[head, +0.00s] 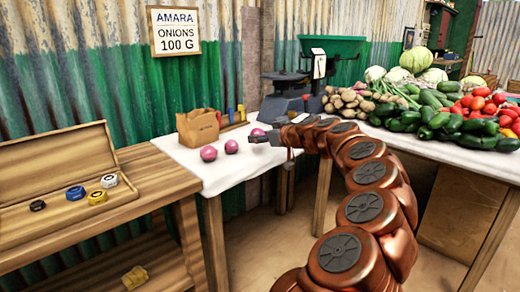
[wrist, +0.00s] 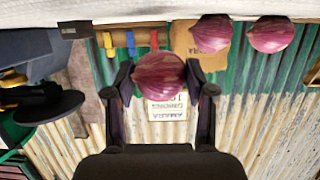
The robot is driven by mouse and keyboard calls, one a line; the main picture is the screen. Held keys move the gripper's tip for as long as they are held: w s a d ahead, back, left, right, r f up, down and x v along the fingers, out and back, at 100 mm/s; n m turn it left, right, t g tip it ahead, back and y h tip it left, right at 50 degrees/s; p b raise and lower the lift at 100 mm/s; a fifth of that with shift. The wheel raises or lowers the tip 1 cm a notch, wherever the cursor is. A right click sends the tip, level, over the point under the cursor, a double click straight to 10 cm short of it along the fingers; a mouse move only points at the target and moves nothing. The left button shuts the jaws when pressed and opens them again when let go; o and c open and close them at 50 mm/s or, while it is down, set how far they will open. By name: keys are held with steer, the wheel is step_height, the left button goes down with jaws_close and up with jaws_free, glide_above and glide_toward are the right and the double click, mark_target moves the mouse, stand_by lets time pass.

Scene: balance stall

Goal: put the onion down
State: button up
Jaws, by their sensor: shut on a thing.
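My gripper (wrist: 159,78) is shut on a red-purple onion (wrist: 158,71), one finger on each side of it in the wrist view, which looks upside down. In the head view my gripper (head: 268,138) is over the white-clothed table (head: 222,174), and the held onion (head: 258,132) shows just past the fingers. In the wrist view a gap shows between the held onion and the cloth. Two more onions, a left one (head: 208,153) and a right one (head: 231,146), lie on the cloth to the left of my gripper.
A brown paper bag (head: 198,128) stands behind the loose onions. A dark scale (head: 288,100) stands at the back, beyond my gripper. An open wooden box (head: 60,165) with several weights is at the left. Vegetables (head: 430,115) cover the right table. Cloth in front of the onions is clear.

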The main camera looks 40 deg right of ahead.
mark_target(261, 154)
steer(key=shift+f+b, duration=0.8)
steer(key=shift+f, duration=0.9)
steer(key=shift+f, duration=0.25)
steer(key=o, duration=1.2)
steer(key=shift+r, duration=0.1)
steer(key=shift+r, duration=0.2)
steer(key=p+v, duration=0.3)
steer(key=v, duration=0.9)
steer(key=shift+a, duration=0.1)
